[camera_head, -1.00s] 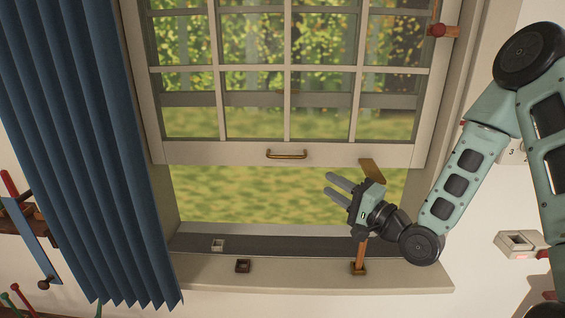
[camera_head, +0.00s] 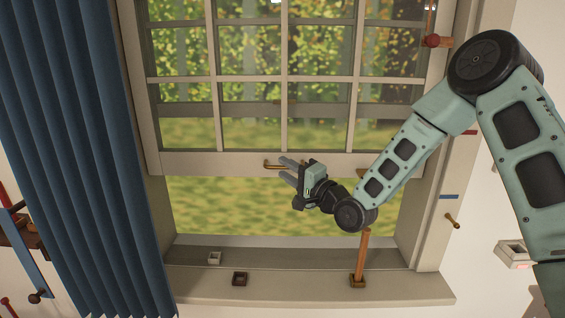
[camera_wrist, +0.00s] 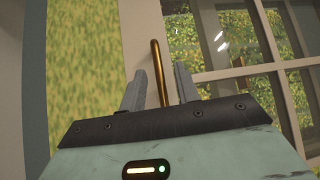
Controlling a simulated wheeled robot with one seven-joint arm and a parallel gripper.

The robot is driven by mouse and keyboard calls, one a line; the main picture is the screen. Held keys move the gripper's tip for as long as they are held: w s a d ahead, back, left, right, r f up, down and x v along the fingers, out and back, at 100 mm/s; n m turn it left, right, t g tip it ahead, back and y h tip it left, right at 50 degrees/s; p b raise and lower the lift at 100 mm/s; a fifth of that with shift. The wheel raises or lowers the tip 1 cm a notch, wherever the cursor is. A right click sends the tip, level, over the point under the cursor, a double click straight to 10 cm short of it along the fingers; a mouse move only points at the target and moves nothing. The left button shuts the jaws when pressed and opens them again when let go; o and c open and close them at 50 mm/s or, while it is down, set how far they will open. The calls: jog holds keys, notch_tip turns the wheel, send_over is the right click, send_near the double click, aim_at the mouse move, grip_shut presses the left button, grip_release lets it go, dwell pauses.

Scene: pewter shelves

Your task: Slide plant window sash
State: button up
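The window sash (camera_head: 215,163) is a pale frame with several panes, raised, with an open gap below it. Its brass handle (camera_head: 270,165) sits on the bottom rail, partly hidden behind my gripper in the head view. My gripper (camera_head: 284,170) is at the handle, its two grey fingers apart.
A blue curtain (camera_head: 80,150) hangs at the left. A pale wall box (camera_head: 513,253) is at the right.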

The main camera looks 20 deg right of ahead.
jog(key=shift+x, duration=1.05)
grip_shut()
notch_tip(320, 180, down, 12)
jog(key=b, duration=0.9)
jog(key=shift+r, duration=0.3)
grip_release()
